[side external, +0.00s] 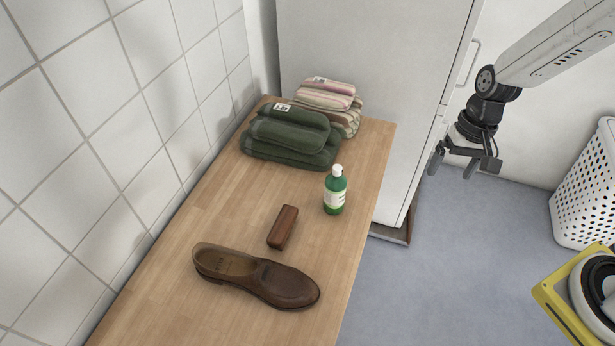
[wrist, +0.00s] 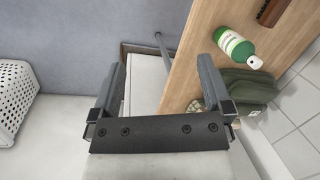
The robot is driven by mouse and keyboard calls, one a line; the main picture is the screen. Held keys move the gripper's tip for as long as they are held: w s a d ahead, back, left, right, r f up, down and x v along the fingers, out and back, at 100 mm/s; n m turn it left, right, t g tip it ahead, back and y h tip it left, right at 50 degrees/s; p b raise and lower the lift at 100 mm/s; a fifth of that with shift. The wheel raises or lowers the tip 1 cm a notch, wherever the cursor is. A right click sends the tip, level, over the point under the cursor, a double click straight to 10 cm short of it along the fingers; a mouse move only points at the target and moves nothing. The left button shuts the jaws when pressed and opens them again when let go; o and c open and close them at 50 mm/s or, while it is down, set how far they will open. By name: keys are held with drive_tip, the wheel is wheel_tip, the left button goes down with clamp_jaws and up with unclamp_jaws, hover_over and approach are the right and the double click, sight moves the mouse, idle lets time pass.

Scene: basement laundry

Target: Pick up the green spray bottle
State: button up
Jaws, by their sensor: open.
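A green bottle (side external: 335,190) with a white cap and a pale label stands upright on the wooden counter, near its right edge. A spray nozzle cannot be made out. It also shows in the wrist view (wrist: 235,46), at the upper right, beyond the fingers. My gripper (side external: 466,163) is open and empty. It hangs in the air to the right of the counter, well apart from the bottle. In the wrist view both fingers of my gripper (wrist: 166,85) are spread with nothing between them.
On the wooden counter (side external: 185,245) lie a brown shoe (side external: 258,277), a brown brush (side external: 283,227), folded green towels (side external: 291,137) and striped towels (side external: 326,98). A tiled wall (side external: 110,110) borders the left. A white cabinet (side external: 370,55) stands behind. A white basket (side external: 588,195) is at right.

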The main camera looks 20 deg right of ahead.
drive_tip(key=w+a+f+m+g+y, duration=0.2)
drive_tip(key=w+a+f+m+y, duration=0.55)
drive_tip(key=w+f, duration=0.2)
drive_tip(key=m+t+y, duration=0.4)
drive_tip(key=m+y, duration=0.3)
approach(336, 185)
drive_tip(key=a+f, duration=0.2)
drive_tip(key=shift+w+d+f+m+t+y, duration=0.35)
drive_tip(key=shift+w+f+m+t, duration=0.15)
drive_tip(key=shift+t, duration=0.5)
drive_tip(key=shift+r, duration=0.1)
drive_tip(key=shift+w+a, duration=0.25)
drive_tip(key=shift+a, duration=1.05)
drive_tip(key=shift+a, duration=0.1)
drive_tip(key=shift+w+a, duration=0.2)
drive_tip(key=shift+a, duration=1.05)
drive_tip(key=shift+w+a, duration=0.2)
drive_tip(key=shift+a, duration=1)
drive_tip(key=shift+c, duration=0.2)
